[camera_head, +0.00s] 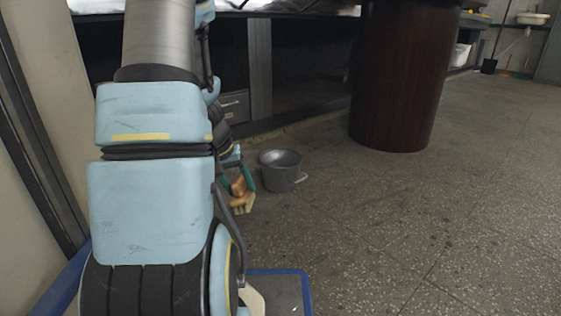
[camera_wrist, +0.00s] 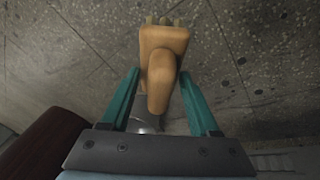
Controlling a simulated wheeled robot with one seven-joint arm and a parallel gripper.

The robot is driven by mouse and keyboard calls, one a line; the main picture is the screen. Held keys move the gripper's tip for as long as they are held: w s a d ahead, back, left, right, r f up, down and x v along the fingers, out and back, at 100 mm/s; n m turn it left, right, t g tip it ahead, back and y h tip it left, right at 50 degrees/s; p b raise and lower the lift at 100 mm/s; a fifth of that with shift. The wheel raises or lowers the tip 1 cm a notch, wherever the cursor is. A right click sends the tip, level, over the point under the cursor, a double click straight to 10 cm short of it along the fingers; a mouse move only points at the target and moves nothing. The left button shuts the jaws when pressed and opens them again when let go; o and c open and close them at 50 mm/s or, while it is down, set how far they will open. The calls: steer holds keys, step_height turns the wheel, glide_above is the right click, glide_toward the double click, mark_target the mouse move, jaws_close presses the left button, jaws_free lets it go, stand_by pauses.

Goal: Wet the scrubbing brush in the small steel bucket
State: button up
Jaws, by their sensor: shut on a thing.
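The scrubbing brush (camera_wrist: 163,65) is a tan wooden brush, held between the two teal fingers of my gripper (camera_wrist: 158,90) in the wrist view. My gripper is shut on it, with pale bristles at the far end. In the head view the brush (camera_head: 240,196) shows beside my arm, just left of the small steel bucket (camera_head: 281,176). The bucket stands upright on the floor with its handle down on the right side. The brush appears outside the bucket. Most of my gripper is hidden behind my arm in the head view. In the wrist view the bucket is largely hidden behind the gripper.
A dark reddish-brown round column (camera_head: 403,75) stands on the floor behind and right of the bucket. A dark bench or counter frame (camera_head: 259,65) runs along the back. The speckled floor (camera_head: 400,220) to the right is clear. A wall panel (camera_head: 30,190) is at the left.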

mark_target(241, 177)
stand_by(0.5)
steer(key=shift+r+p, duration=1.55)
steer(key=shift+r, duration=0.55)
step_height(241, 177, up, 49)
steer(key=w+p, duration=0.2)
steer(key=p, duration=5.6)
steer(key=shift+w+r, duration=0.15)
steer(key=shift+r, duration=0.05)
